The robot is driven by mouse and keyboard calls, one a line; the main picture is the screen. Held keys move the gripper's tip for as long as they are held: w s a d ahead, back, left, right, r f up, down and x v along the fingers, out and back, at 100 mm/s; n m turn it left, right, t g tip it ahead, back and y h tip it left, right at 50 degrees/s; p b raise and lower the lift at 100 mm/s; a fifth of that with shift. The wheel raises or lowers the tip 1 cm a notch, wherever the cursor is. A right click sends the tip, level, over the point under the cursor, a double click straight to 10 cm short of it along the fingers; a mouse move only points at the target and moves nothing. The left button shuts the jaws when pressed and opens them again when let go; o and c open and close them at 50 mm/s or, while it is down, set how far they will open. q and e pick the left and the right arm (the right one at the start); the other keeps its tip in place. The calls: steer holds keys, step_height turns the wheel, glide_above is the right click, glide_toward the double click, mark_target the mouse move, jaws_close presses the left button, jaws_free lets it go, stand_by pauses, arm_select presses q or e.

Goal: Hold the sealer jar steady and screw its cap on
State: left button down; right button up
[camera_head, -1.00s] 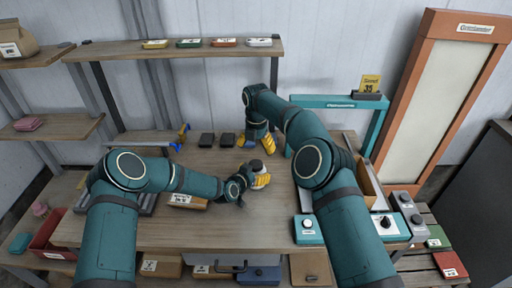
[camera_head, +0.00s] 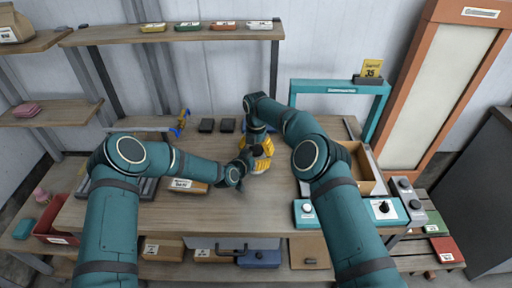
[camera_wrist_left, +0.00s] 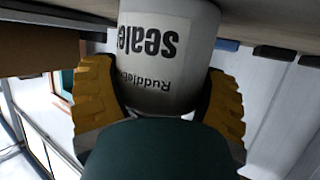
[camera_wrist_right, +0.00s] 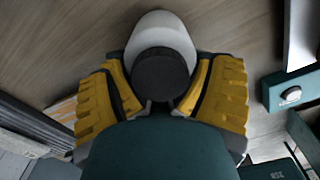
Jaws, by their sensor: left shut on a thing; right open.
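The sealer jar is white with dark lettering and fills the upper middle of the left wrist view (camera_wrist_left: 165,45). My left gripper (camera_wrist_left: 160,75) is shut on the jar's sides. The right wrist view looks down on the jar (camera_wrist_right: 160,28), with the black round cap (camera_wrist_right: 160,75) over its top; I cannot tell how far the cap is screwed on. My right gripper (camera_wrist_right: 165,78) is open, its yellow fingers on either side of the cap. In the head view the grippers meet above the table, left (camera_head: 252,168) below right (camera_head: 262,148), and largely hide the jar.
The wooden table (camera_head: 240,220) is clear in front of the jar. A labelled box (camera_head: 187,185) lies to the left. Two dark blocks (camera_head: 206,125) and a blue-yellow tool (camera_head: 181,122) stand behind. An open box (camera_head: 362,170) and teal control units (camera_head: 305,212) are on the right.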

steer(key=shift+c, duration=0.3)
steer(key=c, duration=1.2)
steer(key=m, duration=0.6)
steer(key=o, duration=1.3)
steer(key=shift+c, duration=0.2)
steer(key=shift+r, duration=0.1)
